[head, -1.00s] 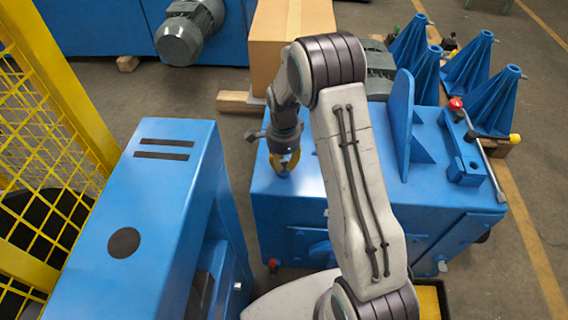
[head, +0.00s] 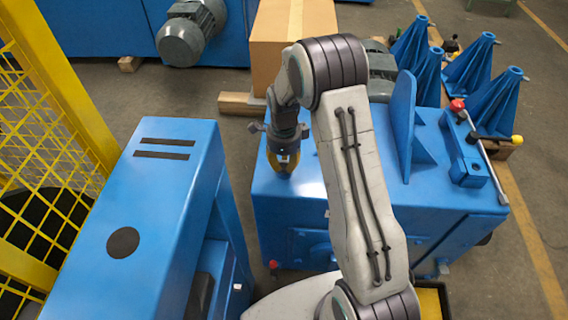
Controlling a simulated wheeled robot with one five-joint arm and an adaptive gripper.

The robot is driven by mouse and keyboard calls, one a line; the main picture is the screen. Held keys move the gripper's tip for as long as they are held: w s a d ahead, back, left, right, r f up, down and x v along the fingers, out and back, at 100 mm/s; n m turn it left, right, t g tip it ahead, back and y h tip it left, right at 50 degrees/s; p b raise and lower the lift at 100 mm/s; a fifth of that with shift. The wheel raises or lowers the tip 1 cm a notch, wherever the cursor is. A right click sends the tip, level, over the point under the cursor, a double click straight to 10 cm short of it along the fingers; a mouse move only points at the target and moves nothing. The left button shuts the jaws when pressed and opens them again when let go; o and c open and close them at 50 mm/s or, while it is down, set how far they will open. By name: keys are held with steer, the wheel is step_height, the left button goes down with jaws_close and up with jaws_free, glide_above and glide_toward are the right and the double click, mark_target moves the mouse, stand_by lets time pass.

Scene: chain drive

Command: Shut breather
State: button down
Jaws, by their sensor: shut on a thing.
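My gripper (head: 284,163) points down at the left part of the top of a blue gear housing (head: 345,193). Its yellow fingers are close together, shut on a small part at the housing top. That part is almost wholly hidden by the fingers; from its place I take it for the breather, but its shape and whether it is open or shut cannot be seen. My arm crosses in front of the middle of the housing and hides some of its top.
A blue machine cover (head: 160,215) stands close on the left, beside a yellow mesh guard (head: 45,130). A cardboard box (head: 285,30) is behind the gripper. An upright blue plate (head: 403,125), a red-knobbed lever (head: 457,105) and several blue cone stands (head: 468,65) are to the right.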

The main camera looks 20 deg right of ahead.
mark_target(284, 162)
steer(key=shift+w, duration=0.1)
steer(key=c, duration=1.1)
jaws_free()
step_height(284, 162, up, 12)
steer(key=shift+r, duration=0.1)
